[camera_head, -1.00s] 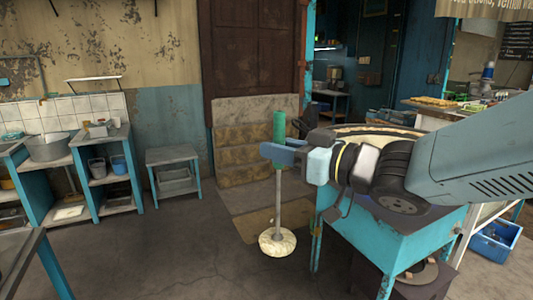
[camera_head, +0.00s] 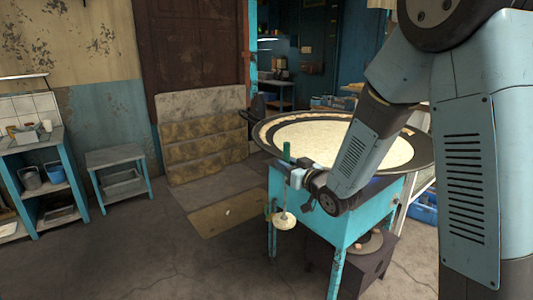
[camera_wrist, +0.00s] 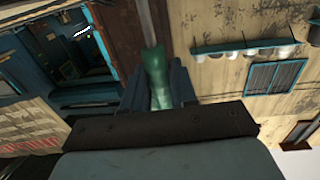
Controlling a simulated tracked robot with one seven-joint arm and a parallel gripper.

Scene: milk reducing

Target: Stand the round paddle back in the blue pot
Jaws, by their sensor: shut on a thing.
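The round paddle has a green handle (camera_head: 287,152), a thin grey rod and a round cream head (camera_head: 285,221). It hangs upright, head down, in front of the left side of the turquoise stand. My gripper (camera_head: 291,177) is shut on its green handle. In the wrist view the handle (camera_wrist: 156,80) sits between my two dark fingers (camera_wrist: 156,88). The blue pot (camera_head: 54,172) stands at the far left, on a shelf of the small turquoise rack, beside a grey pot. My gripper and the paddle are well to the right of it.
A wide round pan (camera_head: 395,152) with pale contents tops the turquoise stand (camera_head: 335,215), close behind my gripper. A low stool (camera_head: 117,157) stands between the rack (camera_head: 33,142) and stacked blocks (camera_head: 200,150). The floor at front left is clear.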

